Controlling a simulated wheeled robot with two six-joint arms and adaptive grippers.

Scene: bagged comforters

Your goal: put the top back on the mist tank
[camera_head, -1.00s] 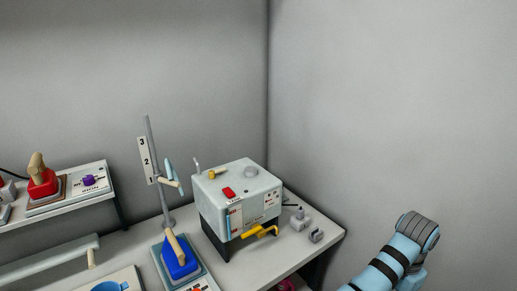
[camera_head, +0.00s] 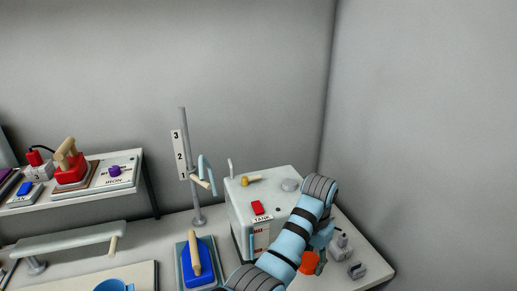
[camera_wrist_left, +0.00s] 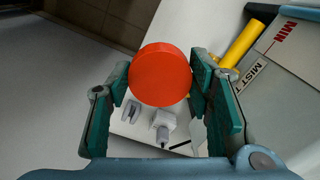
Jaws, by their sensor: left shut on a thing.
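My left gripper (camera_head: 315,258) is shut on a round orange-red cap (camera_head: 309,263), low in front of the right part of the mist tank (camera_head: 244,212). In the left wrist view, the cap (camera_wrist_left: 160,75) sits between the two green fingers (camera_wrist_left: 160,90), its flat face toward the camera. My right gripper is not in view.
A grey plug-like piece (camera_head: 342,241) and a grey clip (camera_head: 357,270) lie on the table right of the tank. A blue iron (camera_head: 196,265) and a numbered post (camera_head: 184,150) stand left of it. A yellow tap (camera_wrist_left: 240,45) sticks out of the tank.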

